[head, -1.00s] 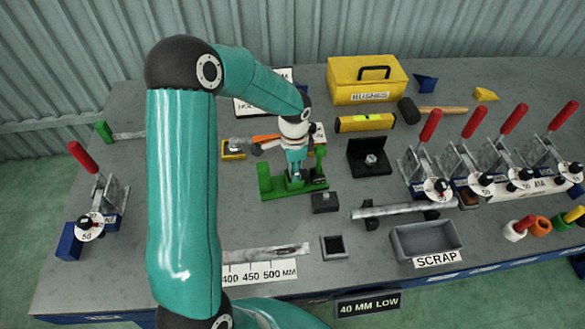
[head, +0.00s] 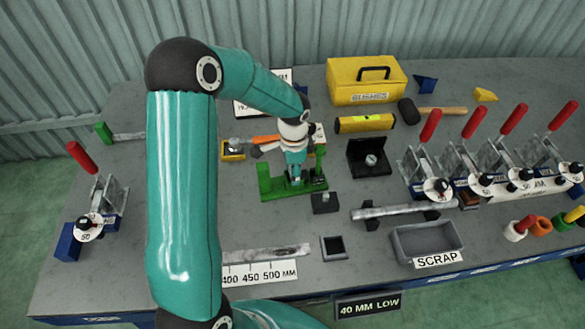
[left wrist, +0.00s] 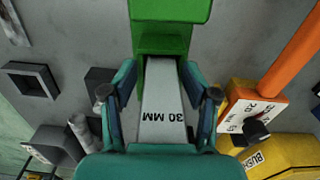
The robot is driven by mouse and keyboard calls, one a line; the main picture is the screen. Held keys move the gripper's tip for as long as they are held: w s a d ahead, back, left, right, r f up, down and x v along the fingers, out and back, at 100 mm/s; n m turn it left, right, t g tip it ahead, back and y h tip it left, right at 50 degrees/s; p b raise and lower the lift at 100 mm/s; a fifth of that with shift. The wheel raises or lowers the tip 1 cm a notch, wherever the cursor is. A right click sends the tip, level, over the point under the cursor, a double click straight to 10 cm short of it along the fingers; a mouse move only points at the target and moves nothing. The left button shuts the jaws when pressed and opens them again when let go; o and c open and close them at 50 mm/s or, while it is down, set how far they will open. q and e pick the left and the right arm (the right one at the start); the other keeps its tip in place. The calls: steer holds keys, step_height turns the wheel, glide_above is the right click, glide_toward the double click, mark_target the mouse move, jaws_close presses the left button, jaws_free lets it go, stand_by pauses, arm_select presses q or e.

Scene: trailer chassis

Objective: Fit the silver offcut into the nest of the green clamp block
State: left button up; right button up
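The green clamp block (head: 268,187) stands on the bench left of centre. In the left wrist view the green block (left wrist: 168,20) shows at the top, just beyond the fingertips. The silver offcut (left wrist: 163,110), marked 30 MM, lies between the fingers, and its far end meets the green block. My right gripper is not in view.
Close by are a black block (head: 325,203), a yellow block (head: 232,150), an orange-handled item (head: 265,139) and a black bracket (head: 368,157). A scrap tray (head: 425,240) stands front right. Red-handled clamps (head: 437,185) line the right side. Bare bench lies left of the green block.

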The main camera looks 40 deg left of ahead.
arm_select(q)
step_height(320, 180, up, 10)
steer(key=p, duration=0.6)
steer(key=shift+p, duration=0.3)
steer(key=shift+w+r, duration=0.15)
steer(key=shift+r, duration=1.1)
